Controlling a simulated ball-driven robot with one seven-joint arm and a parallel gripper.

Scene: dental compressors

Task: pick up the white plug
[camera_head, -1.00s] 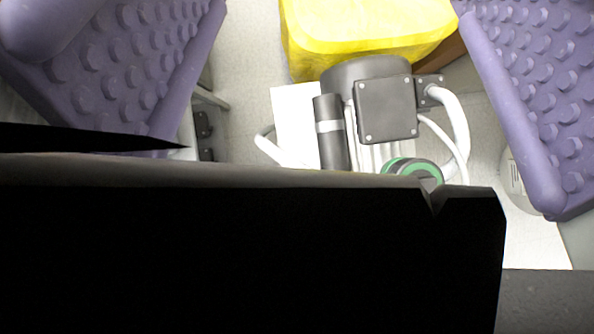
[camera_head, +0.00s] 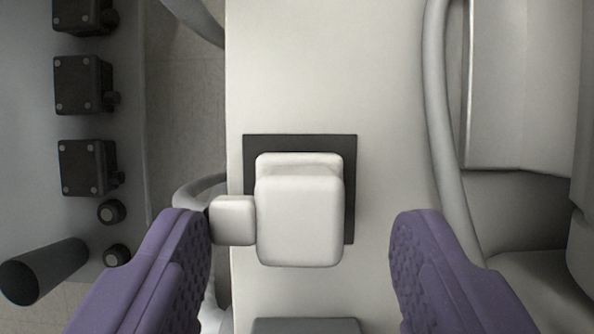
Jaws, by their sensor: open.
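The white plug (camera_head: 300,215) is a rounded block with a smaller block (camera_head: 233,220) sticking out on its left side. It sits in front of a dark square plate (camera_head: 349,190) on a pale panel. My gripper (camera_head: 300,235) is open, with one purple studded finger on each side of the plug. The left finger (camera_head: 180,265) is very near the small side block; I cannot tell whether they touch. The right finger (camera_head: 430,265) stands clear of the plug with a gap.
A grey panel with several black boxes (camera_head: 83,85) and a dark cylinder (camera_head: 42,270) is at the left. A grey hose (camera_head: 437,110) runs down right of the pale panel (camera_head: 320,65), beside a large light-grey casing (camera_head: 520,85). A dark grey piece (camera_head: 306,326) shows at the bottom edge.

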